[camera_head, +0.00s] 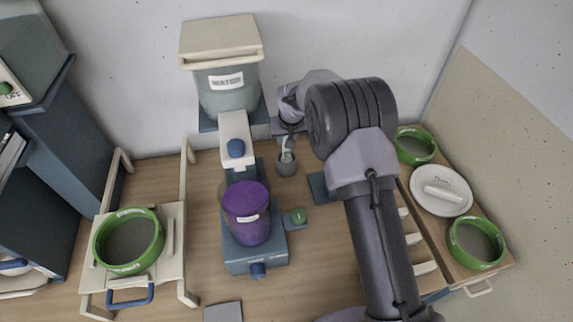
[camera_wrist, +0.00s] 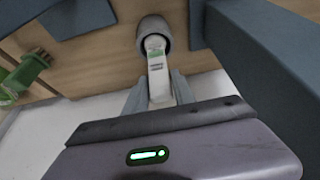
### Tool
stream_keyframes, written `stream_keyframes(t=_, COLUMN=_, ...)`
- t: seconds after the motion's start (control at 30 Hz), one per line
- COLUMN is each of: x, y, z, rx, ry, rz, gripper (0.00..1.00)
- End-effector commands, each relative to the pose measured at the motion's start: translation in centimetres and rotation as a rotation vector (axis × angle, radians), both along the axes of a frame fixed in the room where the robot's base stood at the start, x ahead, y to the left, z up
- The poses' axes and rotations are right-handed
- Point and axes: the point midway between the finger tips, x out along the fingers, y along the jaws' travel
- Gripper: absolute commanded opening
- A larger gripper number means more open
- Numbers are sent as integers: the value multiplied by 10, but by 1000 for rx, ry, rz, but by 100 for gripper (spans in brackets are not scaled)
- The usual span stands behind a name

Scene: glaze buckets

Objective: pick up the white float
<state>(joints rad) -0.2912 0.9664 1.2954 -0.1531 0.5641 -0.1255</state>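The white float (camera_wrist: 157,72) is a slim white piece with a green band and a small dark marking. Its lower end is inside a small grey cup (camera_wrist: 154,29) in the wrist view. In the head view the float (camera_head: 287,149) stands up out of the grey cup (camera_head: 287,167), behind the purple bucket's right side. My gripper (camera_wrist: 159,82) has one finger on each side of the float, with no clear gap between fingers and float. In the head view the fingers are small and partly hidden by my wrist.
A lidded water container (camera_head: 224,82) is behind. Green-rimmed bowls (camera_head: 130,241) and a white lid (camera_head: 441,189) lie at the sides.

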Motion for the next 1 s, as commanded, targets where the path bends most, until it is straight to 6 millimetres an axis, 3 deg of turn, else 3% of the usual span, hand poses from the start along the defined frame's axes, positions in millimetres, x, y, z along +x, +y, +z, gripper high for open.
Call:
stream_keyframes(t=0.03, x=0, y=0, z=0, rx=0, ry=0, rz=0, gripper=19)
stream_keyframes(t=0.13, x=0, y=0, z=0, rx=0, ry=0, rz=0, gripper=0)
stream_keyframes(t=1.0, x=0, y=0, z=0, rx=0, ry=0, rz=0, gripper=0)
